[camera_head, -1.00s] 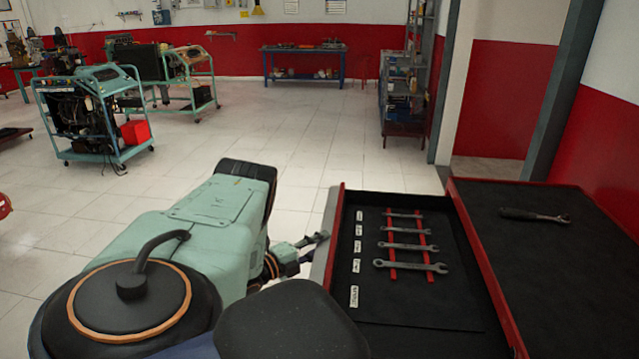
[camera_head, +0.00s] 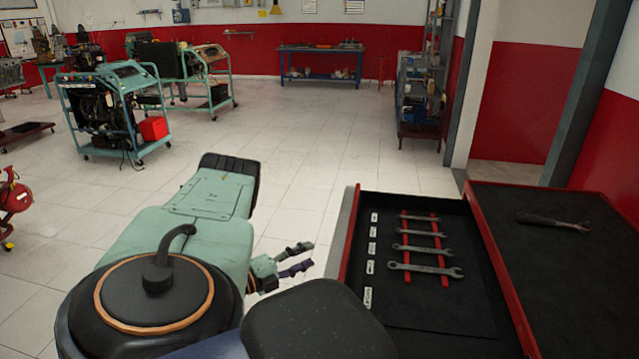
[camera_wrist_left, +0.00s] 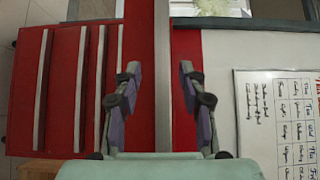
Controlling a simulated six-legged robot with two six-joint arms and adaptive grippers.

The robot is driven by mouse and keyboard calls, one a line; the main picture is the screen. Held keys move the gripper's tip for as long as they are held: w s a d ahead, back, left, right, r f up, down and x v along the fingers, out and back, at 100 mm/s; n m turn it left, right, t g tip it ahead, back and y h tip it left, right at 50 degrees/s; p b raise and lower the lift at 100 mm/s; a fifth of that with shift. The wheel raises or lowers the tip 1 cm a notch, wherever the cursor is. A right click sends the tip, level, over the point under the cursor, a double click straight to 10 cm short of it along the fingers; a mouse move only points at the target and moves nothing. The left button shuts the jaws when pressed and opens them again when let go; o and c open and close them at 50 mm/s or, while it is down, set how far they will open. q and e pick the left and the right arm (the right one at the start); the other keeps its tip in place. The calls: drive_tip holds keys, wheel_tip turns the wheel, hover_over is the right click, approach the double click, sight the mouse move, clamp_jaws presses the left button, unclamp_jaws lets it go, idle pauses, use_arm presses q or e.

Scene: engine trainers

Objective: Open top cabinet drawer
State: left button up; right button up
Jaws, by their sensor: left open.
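The top drawer (camera_head: 377,328) of the red cabinet is pulled well out in the head view. Its grey front edge (camera_head: 341,240) faces left. My left gripper (camera_head: 302,257) is open and empty, a short way left of that edge and apart from it. In the left wrist view the open fingers (camera_wrist_left: 164,95) stand on either side of a long grey strip, which looks like the drawer's front edge or handle. The lower red drawer fronts with pale handle strips (camera_wrist_left: 82,90) are on the left there. My right gripper is not in view.
Several wrenches (camera_head: 426,270) lie on red strips in the drawer. A ratchet (camera_head: 553,221) lies on the black cabinet top (camera_head: 560,270). Engine trainers on carts (camera_head: 103,115) and a blue bench (camera_head: 322,64) stand farther back. The tiled floor left of the drawer is clear.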

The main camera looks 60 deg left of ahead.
use_arm(q)
drive_tip(key=shift+s+d, duration=0.1)
drive_tip(key=shift+s, duration=1.1)
